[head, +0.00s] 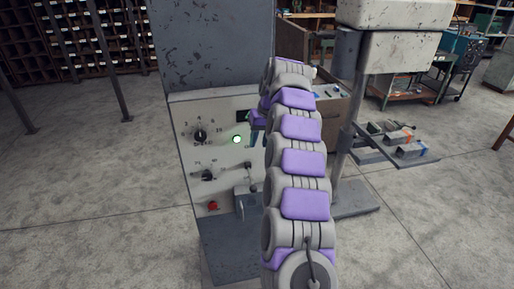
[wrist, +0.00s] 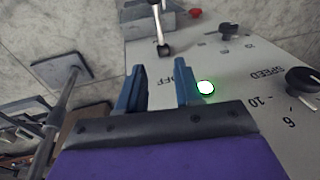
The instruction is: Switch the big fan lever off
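The lever on the control panel is a light rod with a dark rounded end (wrist: 165,48) in the wrist view. It also shows in the head view (head: 250,176), on the panel's right side, beside my arm. In the head view my gripper (head: 257,124) is close to the panel, partly hidden by my arm.
A lit white-green lamp (wrist: 205,88) sits beside the right finger. A SPEED dial (wrist: 303,80), a smaller knob (head: 208,176), a red button (head: 213,206) and a grey box (head: 246,203) are also on the panel. A grey machine stand (head: 350,150) is to the right.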

